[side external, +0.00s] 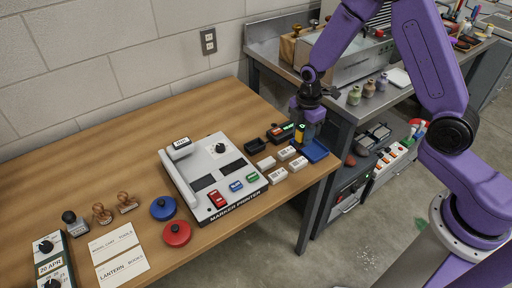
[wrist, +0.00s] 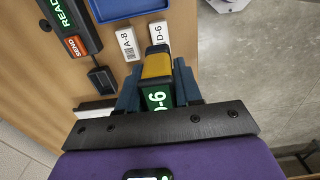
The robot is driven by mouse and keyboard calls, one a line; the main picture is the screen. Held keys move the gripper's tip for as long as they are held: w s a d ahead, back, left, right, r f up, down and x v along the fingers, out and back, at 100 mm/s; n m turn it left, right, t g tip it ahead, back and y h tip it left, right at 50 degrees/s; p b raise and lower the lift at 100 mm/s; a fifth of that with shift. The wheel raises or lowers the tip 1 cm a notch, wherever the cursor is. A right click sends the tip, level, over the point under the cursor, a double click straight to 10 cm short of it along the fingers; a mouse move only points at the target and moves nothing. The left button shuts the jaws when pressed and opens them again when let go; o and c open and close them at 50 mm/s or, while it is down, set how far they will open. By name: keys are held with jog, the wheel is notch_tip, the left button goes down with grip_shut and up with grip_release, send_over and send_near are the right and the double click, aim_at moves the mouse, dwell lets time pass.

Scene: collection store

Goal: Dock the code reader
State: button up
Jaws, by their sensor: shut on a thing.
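The code reader, a yellow and dark handheld unit with a green lit display reading D-6, is between the fingers of my gripper (wrist: 156,78). In the wrist view the reader (wrist: 157,66) points away from the palm, with its yellow part between the fingertips. In the side view my gripper (side external: 304,138) is low over the right end of the wooden table, and the reader (side external: 299,131) shows only in part. A black open holder (side external: 255,146), perhaps the dock, stands to its left. Whether the reader touches anything below is hidden.
A dark unit with a green READY display (wrist: 66,22) and orange SEND button lies beside white blocks marked A-8 (wrist: 127,44) and D-6 (wrist: 158,32). A blue tray (side external: 318,152) is at the table's right edge. The marker printer (side external: 213,175) stands left. A metal bench (side external: 345,95) is behind.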

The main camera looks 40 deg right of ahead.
dwell(0.4)
jog(key=w+a+f, duration=0.1)
jog(key=w+a, duration=0.3)
jog(key=w, duration=0.3)
jog(key=w+a+f, duration=0.1)
jog(key=w+a, duration=0.2)
jog(key=w, duration=0.5)
jog(key=shift+s+f, duration=0.15)
jog(key=shift+f, duration=1.2)
jog(key=shift+s+f, duration=0.1)
jog(key=shift+f, duration=1.25)
jog(key=shift+f, duration=0.6)
jog(key=o, duration=0.6)
jog(key=shift+c, duration=0.2)
